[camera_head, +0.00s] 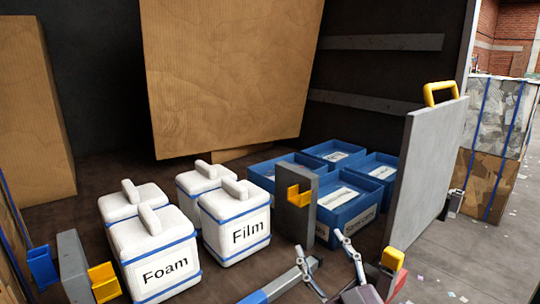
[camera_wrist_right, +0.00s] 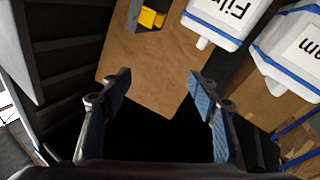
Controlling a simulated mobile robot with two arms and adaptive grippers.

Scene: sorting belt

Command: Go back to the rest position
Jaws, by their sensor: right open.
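My right gripper (camera_head: 322,250) is at the bottom of the head view, in front of the blue crates and right of the white Film container. Its fingers are spread apart and nothing is between them. In the right wrist view its two fingers (camera_wrist_right: 160,85) stand wide apart with blue pads facing each other, and a brown panel and a dark gap show beyond them. My left gripper is not in either view.
White containers labelled Foam (camera_head: 165,270) and Film (camera_head: 247,234) stand left of my right gripper. Blue crates (camera_head: 347,213) stand behind it. A grey panel (camera_head: 424,180) with a yellow handle (camera_head: 441,93) rises at right. A grey post with a yellow catch (camera_head: 299,196) stands close behind.

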